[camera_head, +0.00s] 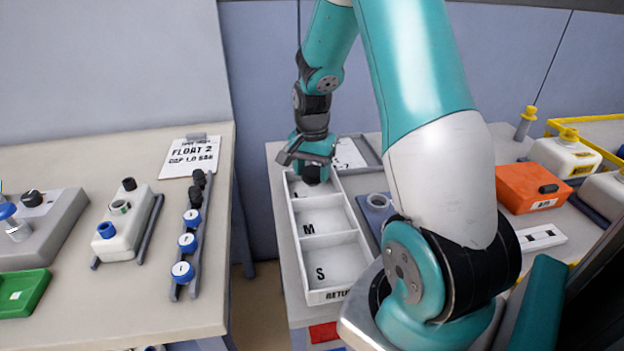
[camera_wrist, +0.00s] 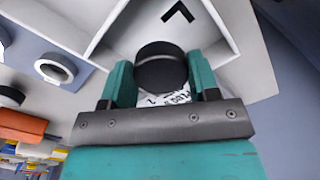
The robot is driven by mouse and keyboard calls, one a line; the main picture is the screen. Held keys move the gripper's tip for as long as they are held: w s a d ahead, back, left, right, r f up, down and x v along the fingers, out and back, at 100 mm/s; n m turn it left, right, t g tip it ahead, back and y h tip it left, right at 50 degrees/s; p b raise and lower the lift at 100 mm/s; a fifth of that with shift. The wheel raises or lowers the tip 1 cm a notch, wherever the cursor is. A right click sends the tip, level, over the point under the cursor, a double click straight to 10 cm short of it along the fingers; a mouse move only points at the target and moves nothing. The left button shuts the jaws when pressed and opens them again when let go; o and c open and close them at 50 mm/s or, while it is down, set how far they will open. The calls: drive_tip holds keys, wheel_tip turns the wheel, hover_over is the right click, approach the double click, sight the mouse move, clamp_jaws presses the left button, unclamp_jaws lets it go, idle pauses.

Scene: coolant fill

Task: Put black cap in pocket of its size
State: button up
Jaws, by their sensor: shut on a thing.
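My gripper (camera_head: 311,176) is shut on the black cap (camera_wrist: 160,65), which sits between the two teal fingers in the wrist view. The white tray (camera_head: 296,244) has pockets in a row; M and S are readable, and its front reads RETU, cut off by my arm. My gripper is at the tray's far end, over the farthest pocket. In the wrist view that pocket (camera_wrist: 205,28) shows a black angled mark like an L, right beyond the cap. Whether the cap touches the pocket floor cannot be told. The M and S pockets look empty.
A grey-blue block with a round white neck (camera_head: 377,203) stands close right of the tray. A framed sheet (camera_head: 352,153) lies behind it. An orange box (camera_head: 530,188) is farther right. The left table holds a rail with blue-white caps (camera_head: 187,243) and dark caps, and a clipboard (camera_head: 192,157).

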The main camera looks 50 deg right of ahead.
sight(312, 171)
drive_tip(key=shift+f, duration=1.45)
drive_tip(key=shift+f, duration=0.2)
drive_tip(key=o, duration=1)
drive_tip(key=shift+r, duration=0.1)
drive_tip(key=r, duration=1.2)
drive_tip(key=shift+w+a+r, duration=0.1)
drive_tip(key=shift+a+r, duration=0.05)
drive_tip(key=shift+a, duration=0.15)
drive_tip(key=s+a+r+n+t+y, duration=0.1)
drive_tip(key=s+a+r+n, duration=0.2)
drive_tip(key=a+n, duration=0.55)
drive_tip(key=s+a+r+n+y, duration=0.1)
drive_tip(key=s+a+r+n, duration=0.25)
drive_tip(key=a, duration=0.95)
drive_tip(key=s+a+n, duration=0.3)
drive_tip(key=s+a+n+y, duration=0.1)
drive_tip(key=s+a+n, duration=0.2)
drive_tip(key=s, duration=0.1)
drive_tip(key=s+a+n+g+y, duration=0.1)
drive_tip(key=s+a+n, duration=0.2)
drive_tip(key=s+a, duration=0.1)
drive_tip(key=shift+s+a+r, duration=0.1)
drive_tip(key=shift+s+r, duration=0.05)
drive_tip(key=shift+r, duration=0.25)
